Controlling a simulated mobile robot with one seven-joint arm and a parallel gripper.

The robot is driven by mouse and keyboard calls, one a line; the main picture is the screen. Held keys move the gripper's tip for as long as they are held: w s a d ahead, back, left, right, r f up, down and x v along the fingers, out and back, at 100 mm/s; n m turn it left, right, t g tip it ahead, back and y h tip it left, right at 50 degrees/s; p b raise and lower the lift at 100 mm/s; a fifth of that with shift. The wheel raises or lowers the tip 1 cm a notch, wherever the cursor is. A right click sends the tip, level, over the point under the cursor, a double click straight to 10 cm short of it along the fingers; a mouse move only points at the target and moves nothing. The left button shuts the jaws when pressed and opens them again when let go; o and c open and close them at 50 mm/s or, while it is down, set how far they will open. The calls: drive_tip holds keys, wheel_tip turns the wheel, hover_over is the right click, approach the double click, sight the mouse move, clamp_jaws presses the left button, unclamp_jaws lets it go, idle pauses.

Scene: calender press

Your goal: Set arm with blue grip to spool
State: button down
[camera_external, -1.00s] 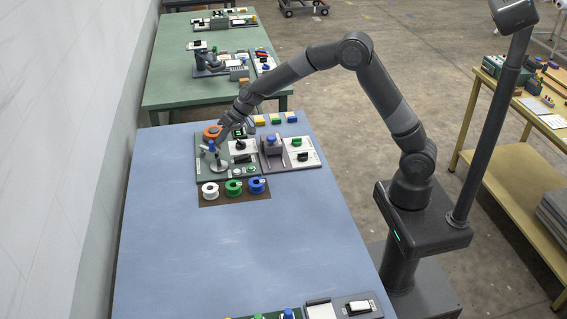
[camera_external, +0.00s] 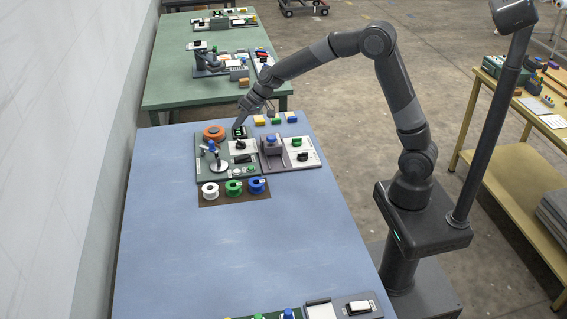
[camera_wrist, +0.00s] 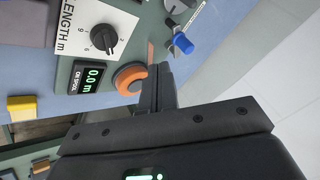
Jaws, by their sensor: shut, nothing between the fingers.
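The arm with the blue grip (camera_external: 212,146) stands at the left of the machine's dark green panel, beside a pale disc. Its blue grip (camera_wrist: 183,44) also shows at the upper right of the wrist view. An orange ring (camera_external: 213,132) sits at the panel's back left corner; it also shows in the wrist view (camera_wrist: 130,79), beside my fingers. My gripper (camera_external: 238,126) is shut and empty near the back edge of the panel, right of the ring and apart from the blue grip. Which marking means spool cannot be read.
A display labelled ON SPOOL reads 0.0 m (camera_wrist: 93,79), beside a LENGTH dial (camera_wrist: 103,37). White (camera_external: 210,190), green (camera_external: 233,187) and blue (camera_external: 257,185) spools lie on a brown mat in front. Yellow, green and blue blocks lie behind the panel.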

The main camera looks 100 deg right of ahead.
drive_tip(key=shift+v, duration=1.8)
drive_tip(key=shift+a, duration=0.2)
drive_tip(key=s+a+r+n+g, duration=0.15)
drive_tip(key=s+a+r, duration=0.3)
drive_tip(key=a, duration=0.65)
drive_tip(key=s+a+r+n, duration=0.35)
drive_tip(key=s+a, duration=0.25)
drive_tip(key=a, duration=0.4)
drive_tip(key=s+a+n, duration=0.1)
drive_tip(key=s+a, duration=0.4)
drive_tip(key=s, duration=0.5)
drive_tip(key=s+a+n, duration=0.2)
drive_tip(key=s+a, duration=0.3)
drive_tip(key=s, duration=0.4)
drive_tip(key=shift+s, duration=0.35)
